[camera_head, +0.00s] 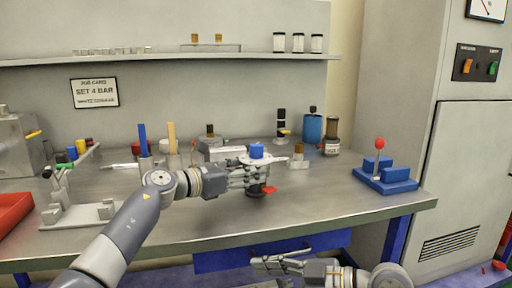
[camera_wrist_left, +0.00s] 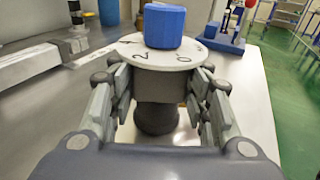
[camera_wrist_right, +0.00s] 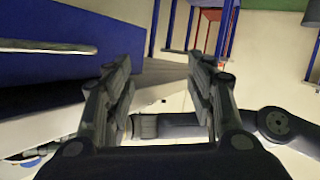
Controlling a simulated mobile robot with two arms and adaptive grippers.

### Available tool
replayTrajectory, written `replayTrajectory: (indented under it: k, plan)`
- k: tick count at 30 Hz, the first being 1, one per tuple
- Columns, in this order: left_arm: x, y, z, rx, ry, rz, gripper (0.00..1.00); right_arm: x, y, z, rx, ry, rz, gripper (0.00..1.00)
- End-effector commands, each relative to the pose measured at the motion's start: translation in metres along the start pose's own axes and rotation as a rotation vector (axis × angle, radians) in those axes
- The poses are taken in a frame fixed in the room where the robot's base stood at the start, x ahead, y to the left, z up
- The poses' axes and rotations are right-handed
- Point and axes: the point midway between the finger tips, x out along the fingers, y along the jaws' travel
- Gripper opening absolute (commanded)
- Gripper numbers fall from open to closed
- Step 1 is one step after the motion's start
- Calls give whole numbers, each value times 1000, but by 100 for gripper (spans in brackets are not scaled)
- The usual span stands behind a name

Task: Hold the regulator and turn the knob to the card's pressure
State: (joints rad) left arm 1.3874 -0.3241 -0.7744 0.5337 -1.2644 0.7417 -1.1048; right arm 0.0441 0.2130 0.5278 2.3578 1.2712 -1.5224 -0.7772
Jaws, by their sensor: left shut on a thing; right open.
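The regulator has a grey body, a white numbered dial (camera_wrist_left: 160,52) and a blue knob (camera_head: 257,150) on top; the knob also shows in the left wrist view (camera_wrist_left: 165,26). My left gripper (camera_head: 256,174) is shut on the regulator body (camera_wrist_left: 160,88), just under the dial, with one finger on each side. Dial figures 2 and 0 are readable; the pointer setting cannot be told. The card (camera_head: 95,93) on the back wall reads SET 4 BAR. My right gripper (camera_wrist_right: 162,100) is open and empty, low in front of the bench edge (camera_head: 270,262).
A blue clamp block with a red-ball lever (camera_head: 380,145) stands at the right of the bench. Bottles (camera_head: 312,127) and small parts line the back. A red tray (camera_head: 12,210) and a white toggle fixture (camera_head: 80,215) are at the left. The front right bench top is clear.

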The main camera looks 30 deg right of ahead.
Motion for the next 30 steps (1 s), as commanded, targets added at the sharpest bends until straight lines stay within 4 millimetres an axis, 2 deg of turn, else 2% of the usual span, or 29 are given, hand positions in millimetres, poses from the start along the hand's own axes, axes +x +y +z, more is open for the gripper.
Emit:
replayTrajectory:
  k: [1, 2, 3, 4, 9, 15, 21, 26, 30]
  plan:
    - [1, -1, -9, -2, 14, -4, 20, -13, 4, -26, -80, 66, 2, 51]
    - [1, -1, -9, -2, 14, -4, 20, -22, 7, -41, -131, 106, 3, 51]
    - [1, -1, -9, -2, 14, -4, 20, -34, 18, -60, -194, 152, 19, 51]
    - [1, -1, -9, -2, 14, -4, 20, -41, 32, -68, -221, 169, 41, 51]
    - [1, -1, -8, -2, 13, -3, 20, -78, 126, -104, -244, 213, 211, 51]
    - [1, -1, -8, -1, 13, -3, 20, -83, 185, -123, -17, 244, 271, 51]
    - [1, 0, -8, -1, 13, -2, 20, -81, 218, -137, 170, 260, 282, 51]
    - [1, 0, -8, -1, 13, -1, 20, -79, 228, -142, 240, 263, 283, 51]
    - [0, 0, -8, -1, 12, -1, 20, -70, 233, -145, 257, 265, 281, 51]
